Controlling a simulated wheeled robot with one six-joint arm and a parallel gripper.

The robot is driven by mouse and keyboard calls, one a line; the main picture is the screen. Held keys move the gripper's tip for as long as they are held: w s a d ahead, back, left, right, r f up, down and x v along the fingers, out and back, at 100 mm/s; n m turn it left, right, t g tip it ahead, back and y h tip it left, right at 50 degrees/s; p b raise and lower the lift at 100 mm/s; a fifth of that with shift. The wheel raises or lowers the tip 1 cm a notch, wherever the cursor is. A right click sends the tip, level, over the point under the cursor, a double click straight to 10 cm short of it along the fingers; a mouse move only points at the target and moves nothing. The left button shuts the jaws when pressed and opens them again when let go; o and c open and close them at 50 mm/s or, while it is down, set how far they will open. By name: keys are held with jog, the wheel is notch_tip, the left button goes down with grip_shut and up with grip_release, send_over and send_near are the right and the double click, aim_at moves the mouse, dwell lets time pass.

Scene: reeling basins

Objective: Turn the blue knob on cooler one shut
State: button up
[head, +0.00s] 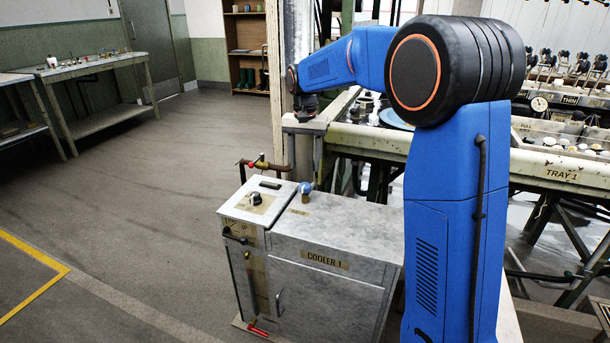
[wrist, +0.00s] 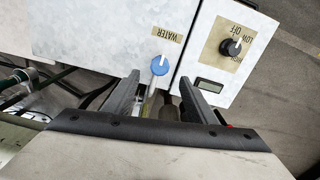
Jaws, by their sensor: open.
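Cooler one is the grey metal box labelled COOLER 1 (head: 330,290) in the head view. Its blue knob (head: 305,188) stands on the top near the back edge; in the wrist view the blue knob (wrist: 159,67) sits beside a WATER label and has a pale mark on its face. My gripper (head: 304,160) points down above the back of the cooler, close to the knob. In the wrist view my gripper (wrist: 159,80) has its two dark fingers apart, with the knob showing between and just beyond the tips. I see no contact with it.
A black dial (wrist: 231,47) marked LOW, OFF and HIGH sits on the neighbouring panel, beside a small display (wrist: 209,86). A red-ended clamp (head: 262,163) is behind the cooler. The TRAY 1 bench (head: 475,170) stands behind right. Open floor (head: 130,210) lies left.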

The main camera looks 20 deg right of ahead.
notch_tip(320, 180, up, 10)
dwell(0.4)
jog(key=shift+f, duration=0.1)
jog(key=s+d+n+t, duration=0.2)
jog(key=s+d+n, duration=0.15)
jog(key=s, duration=1.95)
jog(key=s+d+f+n+t, duration=0.1)
jog(key=s+f, duration=0.5)
jog(key=s, duration=0.3)
jog(key=s+d+f+n+t, duration=0.1)
jog(key=s+f, duration=0.5)
jog(key=s, duration=0.4)
jog(key=shift+s+d+f+t, duration=0.3)
jog(key=shift+d+f+t, duration=0.1)
